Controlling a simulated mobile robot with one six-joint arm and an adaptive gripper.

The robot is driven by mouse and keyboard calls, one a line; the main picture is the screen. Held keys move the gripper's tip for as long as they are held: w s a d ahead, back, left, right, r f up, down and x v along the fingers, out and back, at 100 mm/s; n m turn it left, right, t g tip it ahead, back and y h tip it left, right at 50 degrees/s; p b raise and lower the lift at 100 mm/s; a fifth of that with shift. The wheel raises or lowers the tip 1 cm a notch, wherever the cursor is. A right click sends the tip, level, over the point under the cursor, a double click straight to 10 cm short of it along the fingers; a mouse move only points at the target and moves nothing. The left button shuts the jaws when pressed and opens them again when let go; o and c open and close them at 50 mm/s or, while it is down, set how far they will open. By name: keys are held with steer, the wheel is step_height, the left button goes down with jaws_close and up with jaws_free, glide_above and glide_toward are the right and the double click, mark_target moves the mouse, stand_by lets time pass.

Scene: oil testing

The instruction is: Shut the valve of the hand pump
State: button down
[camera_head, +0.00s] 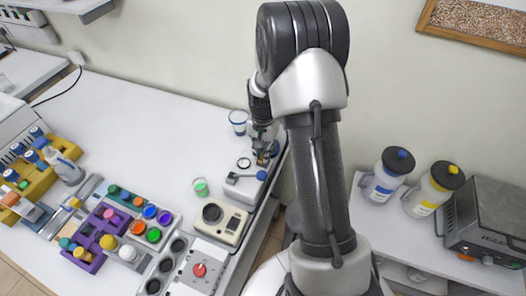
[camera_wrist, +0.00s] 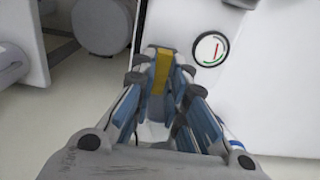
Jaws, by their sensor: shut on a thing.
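The hand pump (camera_head: 240,188) is a pale unit near the right edge of the long bench, with a small round dial and a blue end. In the wrist view its dial (camera_wrist: 209,49), with a red needle and green arc, faces up beside my fingers. The yellow valve handle (camera_wrist: 162,72) stands between my fingers at the pump's side. My gripper (camera_wrist: 160,88) is shut on this handle, its blue-grey fingers on either side. In the head view my gripper (camera_head: 265,150) is small and partly hidden by my arm, just behind the dial.
A blue-rimmed cup (camera_head: 238,120) stands close behind the pump. A beige device (camera_head: 221,222) and a green container (camera_head: 201,187) sit in front and left. Colored caps in trays (camera_head: 135,212) fill the bench's front. Bottles (camera_head: 384,180) stand on the right-hand table. The bench's back middle is clear.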

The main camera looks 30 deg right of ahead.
steer(key=c, duration=1.6)
jaws_free()
step_height(320, 180, up, 12)
